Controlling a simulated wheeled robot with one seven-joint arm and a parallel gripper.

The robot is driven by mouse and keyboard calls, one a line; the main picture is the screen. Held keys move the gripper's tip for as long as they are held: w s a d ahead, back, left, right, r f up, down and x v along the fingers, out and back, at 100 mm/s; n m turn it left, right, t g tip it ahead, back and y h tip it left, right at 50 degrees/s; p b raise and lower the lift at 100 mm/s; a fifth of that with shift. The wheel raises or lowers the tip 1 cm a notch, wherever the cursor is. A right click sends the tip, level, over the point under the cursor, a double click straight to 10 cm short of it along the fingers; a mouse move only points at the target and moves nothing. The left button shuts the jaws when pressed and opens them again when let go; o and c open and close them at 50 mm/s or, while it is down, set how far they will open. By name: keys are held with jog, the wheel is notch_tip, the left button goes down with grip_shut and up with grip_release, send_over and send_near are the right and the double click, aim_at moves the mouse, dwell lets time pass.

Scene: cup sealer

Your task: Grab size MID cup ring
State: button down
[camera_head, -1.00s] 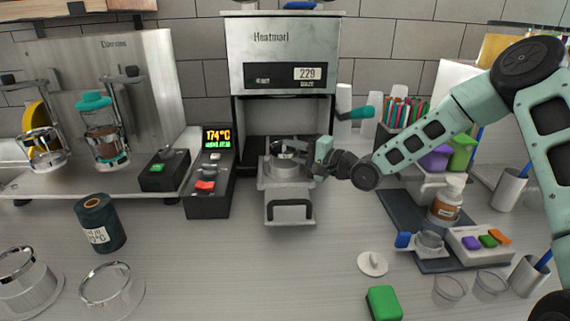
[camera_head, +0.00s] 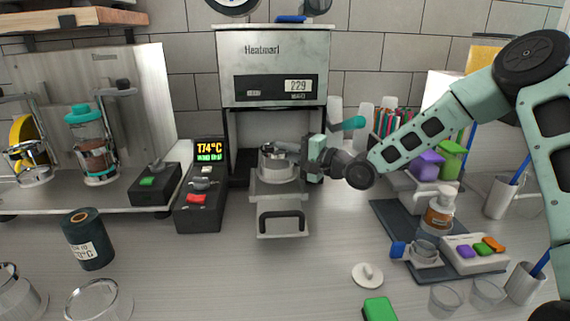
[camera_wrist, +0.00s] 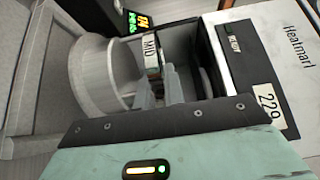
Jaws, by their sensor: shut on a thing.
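The MID cup ring (camera_head: 277,166) is a grey metal ring at the front of the sealer, over its pulled-out tray (camera_head: 283,200). Its "MID" label (camera_wrist: 152,52) shows in the wrist view, beside the pale round wall of the ring (camera_wrist: 95,75). My gripper (camera_head: 296,150) reaches in from the right and is shut on the ring at its right side. Its fingers (camera_wrist: 158,88) show in the wrist view close by the label. The ring appears slightly above the tray, but the gap beneath it is hard to see.
The Heatmart sealer (camera_head: 272,65) stands right behind the ring. A black control box (camera_head: 199,205) with a lit display is close on the left. A white lid (camera_head: 367,275) and a green block (camera_head: 379,310) lie at the front right. Bare counter lies in front of the tray.

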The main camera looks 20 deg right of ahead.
aim_at(286, 163)
notch_tip(286, 163, up, 3)
jog(key=shift+r, duration=0.2)
jog(key=s+a+b, duration=0.1)
jog(key=s+b, duration=0.4)
jog(key=s, duration=0.4)
jog(key=s+a+b, duration=0.2)
jog(key=s+b, duration=0.3)
jog(key=s, duration=0.5)
jog(key=shift+a+r, duration=0.15)
jog(key=shift+a, duration=0.15)
